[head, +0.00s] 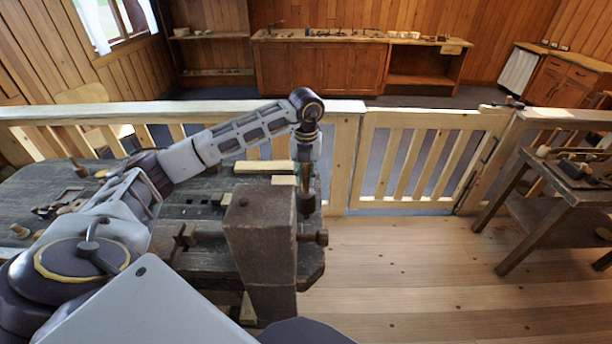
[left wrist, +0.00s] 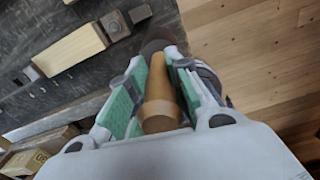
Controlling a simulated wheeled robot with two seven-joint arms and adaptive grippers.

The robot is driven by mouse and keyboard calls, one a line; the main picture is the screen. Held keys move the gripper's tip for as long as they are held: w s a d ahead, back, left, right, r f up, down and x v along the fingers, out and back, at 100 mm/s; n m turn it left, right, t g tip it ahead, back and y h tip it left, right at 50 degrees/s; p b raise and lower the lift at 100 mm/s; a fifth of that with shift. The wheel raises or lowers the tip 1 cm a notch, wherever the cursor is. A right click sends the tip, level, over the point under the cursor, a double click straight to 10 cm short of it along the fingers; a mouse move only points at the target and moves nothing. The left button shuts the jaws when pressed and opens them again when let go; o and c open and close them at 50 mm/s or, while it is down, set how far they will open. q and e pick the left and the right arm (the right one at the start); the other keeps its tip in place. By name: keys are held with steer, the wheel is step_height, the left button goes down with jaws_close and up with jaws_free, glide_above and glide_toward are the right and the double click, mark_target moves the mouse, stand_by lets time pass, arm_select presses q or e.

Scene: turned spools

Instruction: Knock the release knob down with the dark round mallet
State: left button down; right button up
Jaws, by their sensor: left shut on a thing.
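My left gripper (head: 304,182) points down over the right end of the dark workbench. In the left wrist view, its green-padded fingers (left wrist: 157,68) are shut around the light wooden handle (left wrist: 160,98) of the mallet. The dark round mallet head (left wrist: 154,46) shows beyond the fingertips, partly hidden by them. In the head view the dark head (head: 306,205) hangs below the gripper, behind the heavy wooden post. My right gripper is not in view.
The workbench (head: 205,262) carries pale wooden blocks (head: 264,167) and small tools. A thick dark post (head: 260,235) rises at its near right end. A wooden railing (head: 430,120) runs behind. Open floor (head: 400,270) lies right, before a side table (head: 575,185).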

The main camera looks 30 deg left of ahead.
mark_target(306, 167)
arm_select(q)
steer(key=shift+r+p, duration=0.95)
steer(key=shift+r, duration=0.65)
steer(key=shift+f, duration=0.15)
steer(key=shift+f+b, duration=1.35)
steer(key=shift+f, duration=0.55)
steer(key=shift+r+p, duration=1.05)
steer(key=shift+r, duration=0.65)
steer(key=shift+f, duration=0.1)
